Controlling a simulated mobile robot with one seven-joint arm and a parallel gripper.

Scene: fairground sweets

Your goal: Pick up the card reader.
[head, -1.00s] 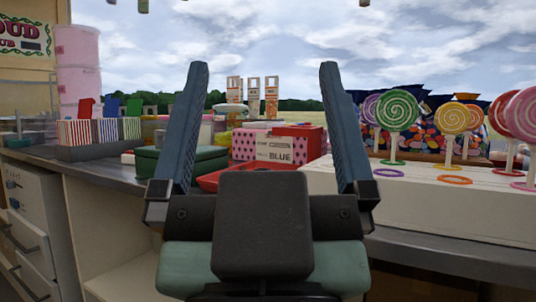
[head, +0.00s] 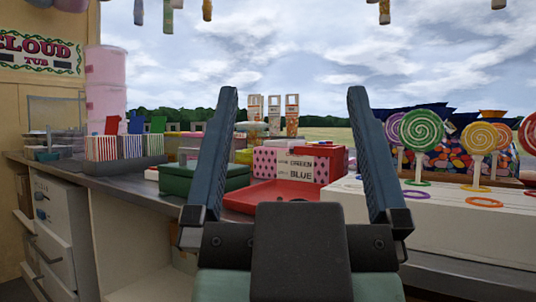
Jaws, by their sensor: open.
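I cannot make out a card reader in this view; my gripper and the goods hide part of the counter. My gripper (head: 293,95) is open and empty, its two dark blue fingers pointing up and away from me in front of the counter.
A dark green box (head: 190,180) stands left of the tray. Striped boxes (head: 130,148) and pink tubs (head: 106,80) are further left. At right, lollipops (head: 422,131) stand on a white stand (head: 450,222). A drawer unit (head: 50,225) is under the counter (head: 130,190).

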